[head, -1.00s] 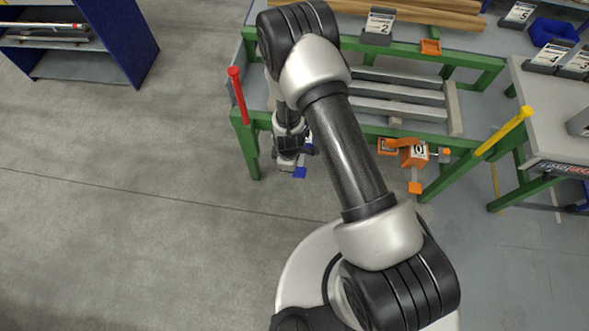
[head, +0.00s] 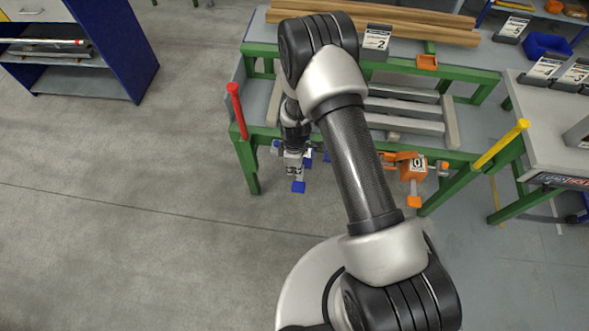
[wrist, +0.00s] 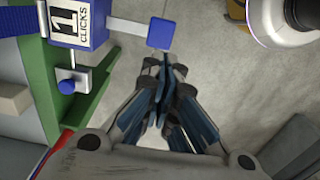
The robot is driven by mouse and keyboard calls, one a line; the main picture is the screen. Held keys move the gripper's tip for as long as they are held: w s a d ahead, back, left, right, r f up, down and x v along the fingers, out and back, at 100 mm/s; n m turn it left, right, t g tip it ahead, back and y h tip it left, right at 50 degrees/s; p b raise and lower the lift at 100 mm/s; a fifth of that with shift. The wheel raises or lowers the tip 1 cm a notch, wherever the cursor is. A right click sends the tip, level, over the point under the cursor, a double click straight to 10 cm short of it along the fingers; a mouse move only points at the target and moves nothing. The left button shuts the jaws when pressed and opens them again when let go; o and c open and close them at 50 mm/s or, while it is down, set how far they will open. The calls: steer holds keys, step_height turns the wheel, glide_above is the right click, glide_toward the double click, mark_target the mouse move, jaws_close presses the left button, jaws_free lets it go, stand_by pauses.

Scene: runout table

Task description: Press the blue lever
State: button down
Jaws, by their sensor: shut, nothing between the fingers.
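The blue lever's square blue end pad (wrist: 160,32) is at the top middle of the wrist view, on a silver arm running left to a blue box (wrist: 85,22) marked "1 CLICKS". The pad also shows in the head view (head: 298,187), in front of the green-framed table's left part. My gripper (wrist: 163,62) is shut and empty, its fingertips just below the pad in the wrist picture. Whether they touch it, I cannot tell. In the head view my gripper (head: 294,172) is just above the pad and hides much of the blue box.
A small blue knob (wrist: 67,87) sits beside the box on the green frame (wrist: 38,75). An orange lever unit (head: 413,168) is farther right on the same table. Red (head: 236,110) and yellow (head: 502,144) posts rise at its corners. Open floor lies to the left.

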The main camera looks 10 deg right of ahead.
mark_target(294, 187)
step_height(294, 187, down, 11)
steer(key=b, duration=0.3)
steer(key=shift+r, duration=0.1)
steer(key=shift+f+b, duration=0.2)
steer(key=shift+b, duration=0.1)
